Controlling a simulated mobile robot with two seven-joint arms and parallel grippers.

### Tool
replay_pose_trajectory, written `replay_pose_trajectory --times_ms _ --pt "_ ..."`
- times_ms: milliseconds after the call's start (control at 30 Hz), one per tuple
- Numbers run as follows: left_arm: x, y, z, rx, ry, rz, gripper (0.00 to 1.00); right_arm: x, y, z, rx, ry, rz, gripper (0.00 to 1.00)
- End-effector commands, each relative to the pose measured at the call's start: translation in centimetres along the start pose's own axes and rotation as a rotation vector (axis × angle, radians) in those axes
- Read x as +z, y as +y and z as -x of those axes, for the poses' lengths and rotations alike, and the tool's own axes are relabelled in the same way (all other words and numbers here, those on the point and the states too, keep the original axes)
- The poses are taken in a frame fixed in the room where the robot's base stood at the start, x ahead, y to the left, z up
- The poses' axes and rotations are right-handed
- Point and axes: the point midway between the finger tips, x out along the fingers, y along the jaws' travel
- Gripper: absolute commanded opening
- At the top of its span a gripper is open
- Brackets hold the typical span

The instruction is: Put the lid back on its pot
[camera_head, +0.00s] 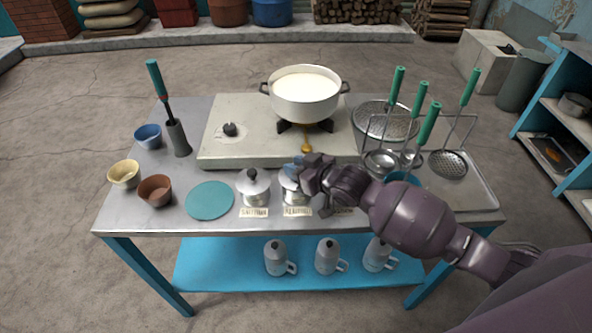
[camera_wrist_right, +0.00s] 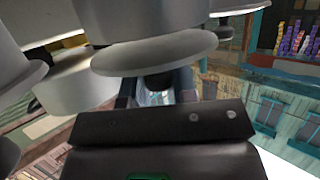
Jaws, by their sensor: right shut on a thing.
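Small grey-white lidded pots stand in a row along the table's front, with labels before them. The left pot (camera_head: 255,191) wears a lid with a black knob. My right gripper (camera_head: 294,172) is at the top of the middle pot (camera_head: 295,190) and partly hides it. In the right wrist view, a round grey lid (camera_wrist_right: 155,52) has its black knob between my right gripper's fingers (camera_wrist_right: 158,88). A pale pot body shows just beyond that lid; I cannot tell whether they touch. A third pot is mostly hidden behind my right arm. My left gripper is not in view.
A large white pot of milk (camera_head: 305,96) stands on the stove (camera_head: 235,150). A rack with green-handled ladles (camera_head: 420,125) stands at right. A teal mat (camera_head: 209,200) and small bowls (camera_head: 155,189) lie at left. Several jugs (camera_head: 327,257) stand on the lower shelf.

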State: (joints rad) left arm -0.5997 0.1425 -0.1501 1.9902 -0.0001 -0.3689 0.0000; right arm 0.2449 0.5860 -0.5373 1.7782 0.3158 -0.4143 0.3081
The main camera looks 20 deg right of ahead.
Motion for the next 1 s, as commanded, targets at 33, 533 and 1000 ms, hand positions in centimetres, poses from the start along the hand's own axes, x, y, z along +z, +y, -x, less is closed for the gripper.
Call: replay_pose_trajectory --times_ms 33,533,1000 --pt "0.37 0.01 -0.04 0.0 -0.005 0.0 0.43 0.79 -0.03 -0.26 0.0 -0.002 -0.002 0.0" --pt "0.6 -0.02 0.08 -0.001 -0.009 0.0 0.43 1.18 -0.03 -0.42 -0.001 0.0 0.0 0.43" --pt "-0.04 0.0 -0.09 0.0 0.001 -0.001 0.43 1.03 0.03 0.4 0.0 0.0 0.0 0.52"
